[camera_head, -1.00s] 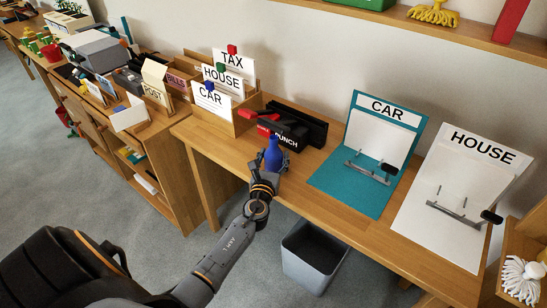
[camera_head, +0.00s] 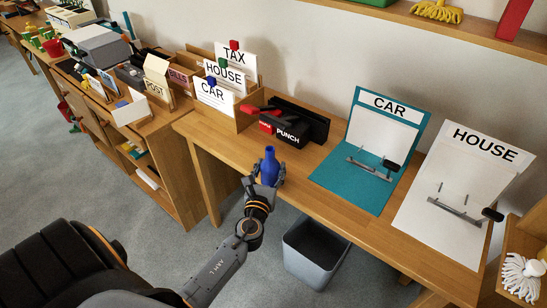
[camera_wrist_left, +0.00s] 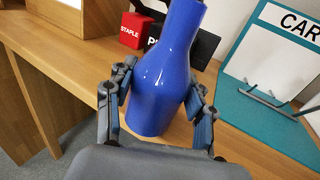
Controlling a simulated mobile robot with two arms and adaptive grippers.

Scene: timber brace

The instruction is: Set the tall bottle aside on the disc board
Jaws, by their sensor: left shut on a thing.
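The tall blue bottle (camera_head: 270,165) is upright near the front edge of the wooden table. My left gripper (camera_head: 266,187) is shut on it, and its lower part is partly hidden by the fingers. In the left wrist view the blue bottle (camera_wrist_left: 165,70) leans a little in the picture, between the two fingers of the left gripper (camera_wrist_left: 160,110). I cannot tell whether its base touches the table. No board that I can surely call the disc board shows. My right gripper is not in view.
A black hole punch (camera_head: 300,122) and a red stapler box (camera_head: 265,128) stand behind the bottle. The teal CAR board (camera_head: 340,185) and white HOUSE board (camera_head: 440,225) lie to the right. A grey bin (camera_head: 313,255) stands below the table's front.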

